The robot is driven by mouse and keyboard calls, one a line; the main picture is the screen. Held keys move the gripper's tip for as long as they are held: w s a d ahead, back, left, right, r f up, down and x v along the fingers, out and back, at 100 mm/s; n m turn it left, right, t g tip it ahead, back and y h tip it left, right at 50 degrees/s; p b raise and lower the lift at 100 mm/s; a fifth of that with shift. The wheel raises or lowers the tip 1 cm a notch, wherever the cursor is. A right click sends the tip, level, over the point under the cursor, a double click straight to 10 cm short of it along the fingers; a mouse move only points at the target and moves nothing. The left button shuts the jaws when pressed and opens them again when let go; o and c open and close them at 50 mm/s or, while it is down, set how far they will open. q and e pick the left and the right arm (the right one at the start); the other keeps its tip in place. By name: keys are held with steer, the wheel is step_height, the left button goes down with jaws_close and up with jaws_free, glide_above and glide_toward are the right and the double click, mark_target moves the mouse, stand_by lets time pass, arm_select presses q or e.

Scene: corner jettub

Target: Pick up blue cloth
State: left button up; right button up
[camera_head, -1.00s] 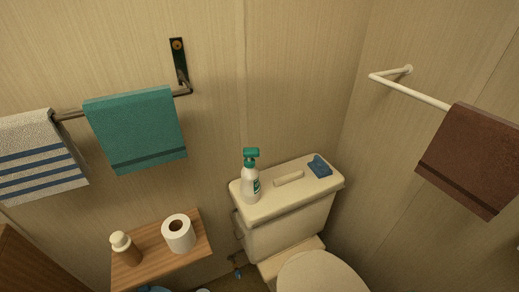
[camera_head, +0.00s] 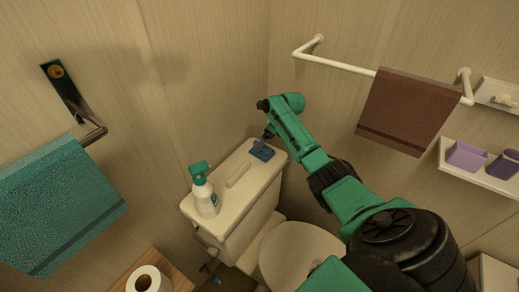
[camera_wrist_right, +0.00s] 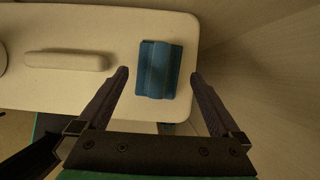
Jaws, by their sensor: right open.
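The blue cloth (camera_head: 262,150) lies folded on the right end of the cream toilet tank lid (camera_head: 238,160). In the right wrist view the cloth (camera_wrist_right: 159,69) shows near the lid's right end. My right gripper (camera_wrist_right: 158,75) is open, with one finger on each side of the cloth and a gap to it on both sides. I cannot tell how high the fingers are above the lid. In the head view my right arm reaches over the toilet, and its gripper (camera_head: 268,134) is mostly hidden at the cloth. My left gripper is not in view.
A spray bottle (camera_head: 205,192) and a cream bar-shaped piece (camera_head: 237,174) are on the same lid, left of the cloth. Walls close in behind and to the right. A towel bar (camera_head: 335,64) with a brown towel (camera_head: 408,110) is on the right wall. A toilet roll (camera_head: 147,281) stands lower left.

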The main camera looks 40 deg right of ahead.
steer(key=b+x, duration=0.1)
steer(key=x, duration=0.2)
steer(key=shift+a+f, duration=0.1)
steer(key=shift+f, duration=0.2)
steer(key=shift+w+f, duration=0.1)
steer(key=shift+f, duration=0.2)
steer(key=c, duration=1.1)
step_height(320, 180, up, 10)
steer(key=shift+r, duration=0.1)
